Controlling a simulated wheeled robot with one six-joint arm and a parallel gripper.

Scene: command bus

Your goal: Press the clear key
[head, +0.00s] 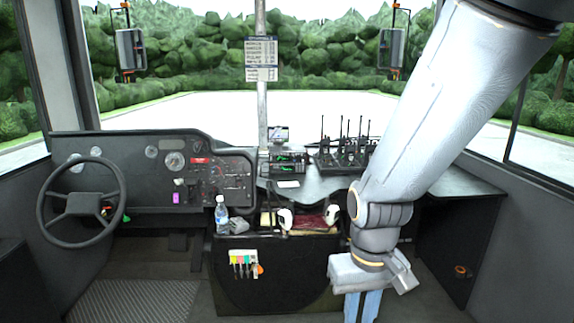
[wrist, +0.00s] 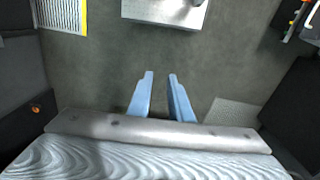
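No key can be made out as the clear key; any such lettering is too small to read. A dark device with green displays (head: 287,161) stands on the desk left of the radios, with a small screen (head: 278,134) above it. My gripper (head: 362,307) hangs low at the right of the head view, pointing down in front of the desk. In the wrist view my gripper (wrist: 161,75) shows two blue fingers apart, with nothing between them and the floor beyond.
Several handheld radios (head: 345,150) with antennas stand on the desk (head: 318,187). A bottle (head: 221,215) stands left of centre, near the steering wheel (head: 82,204) and dashboard (head: 150,180). A pole (head: 261,90) rises behind the device. My arm covers the desk's right part.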

